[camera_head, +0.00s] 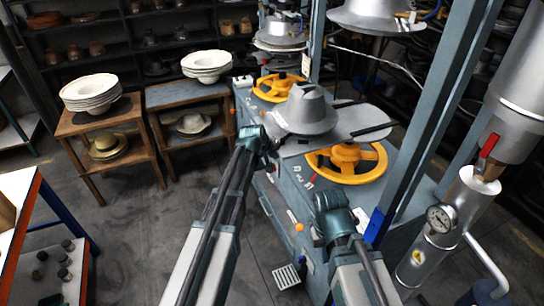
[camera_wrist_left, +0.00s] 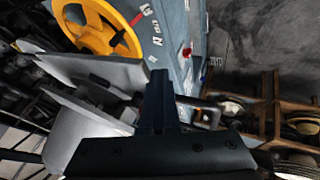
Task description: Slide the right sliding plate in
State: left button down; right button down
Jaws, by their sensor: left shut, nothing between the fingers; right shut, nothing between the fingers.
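A grey metal sliding plate (camera_head: 352,122) sticks out from the blue-grey hat press. A grey hat-shaped form (camera_head: 305,108) sits on it. My left gripper (camera_head: 262,132) is shut and empty at the plate's left side, close to its edge; I cannot tell whether they touch. In the left wrist view the shut fingers (camera_wrist_left: 158,95) are beside the plate (camera_wrist_left: 100,70), with the hat form (camera_wrist_left: 82,130) to their left. My right gripper (camera_head: 326,200) is shut and empty, in front of and below the near yellow handwheel (camera_head: 346,163), apart from the plate.
A second yellow handwheel (camera_head: 278,87) is farther back on the press. Blue uprights and a steel cylinder with a gauge (camera_head: 441,218) stand at the right. Wooden stands with hat stacks (camera_head: 90,93) are at the left. The floor between is mostly clear.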

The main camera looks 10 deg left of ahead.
aim_at(327, 142)
pick_arm(q)
jog(key=w+d, duration=0.5)
jog(key=d, duration=0.2)
jog(key=w+d, duration=0.5)
jog(key=d, duration=0.2)
jog(key=w+d, duration=0.5)
jog(key=d, duration=0.3)
jog(key=shift+d, duration=0.15)
jog(key=shift+w+d+r, duration=0.1)
jog(key=shift+w, duration=0.05)
jog(key=shift+s+a, duration=0.3)
jog(key=shift+a, duration=0.05)
jog(key=s+a, duration=0.2)
jog(key=a, duration=0.1)
jog(key=shift+s+a, duration=0.15)
jog(key=shift+s, duration=0.1)
jog(key=p+v, duration=0.8)
jog(key=v, duration=0.1)
jog(key=shift+s+r, duration=0.15)
jog(key=shift+r, duration=0.2)
